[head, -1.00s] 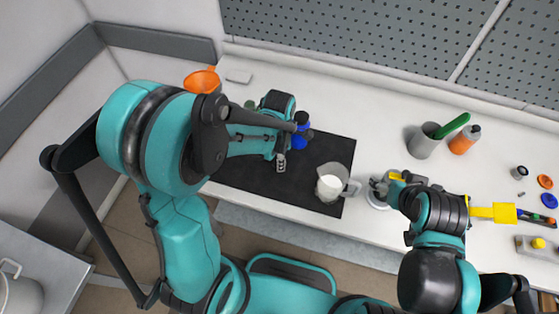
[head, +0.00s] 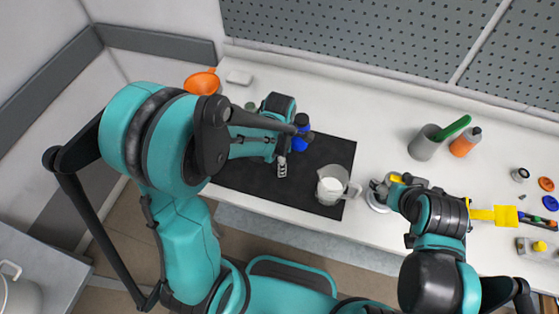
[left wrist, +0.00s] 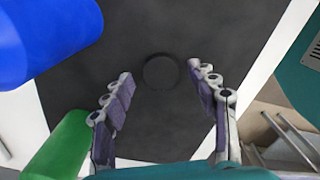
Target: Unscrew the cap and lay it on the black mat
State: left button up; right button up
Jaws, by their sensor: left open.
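A dark round cap (left wrist: 161,72) lies flat on the black mat (left wrist: 230,40) in the left wrist view, black on black and hard to make out. My left gripper (left wrist: 160,88) is open above the mat, its two fingers apart with the cap showing between and just beyond the tips. In the head view my left gripper (head: 282,168) is over the middle of the black mat (head: 250,185), and its arm hides the cap there. A blue container (head: 299,142) stands close beside it. My right gripper (head: 380,188) is right of the mat; its fingers are too small to read.
A clear beaker with white contents (head: 331,186) stands at the mat's right end. In the left wrist view a blue object (left wrist: 45,35) and a green object (left wrist: 58,148) are close on the left. A grey cup (head: 424,146) and an orange bottle (head: 464,144) stand farther right.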

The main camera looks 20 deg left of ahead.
pick_arm(q)
notch_tip(320, 180, up, 10)
jog(key=p, duration=0.3)
jog(key=s+a+r+m+t, duration=0.2)
jog(key=s+r+m+t, duration=0.15)
jog(key=m, duration=0.75)
jog(key=s+a+r+m+t, duration=0.3)
jog(key=s+r+m, duration=0.2)
jog(key=m, duration=0.6)
notch_tip(320, 180, down, 9)
jog(key=m+b, duration=0.1)
jog(key=b, duration=0.7)
jog(key=shift+s+d+r+t+b, duration=0.15)
jog(key=shift+t+b, duration=0.2)
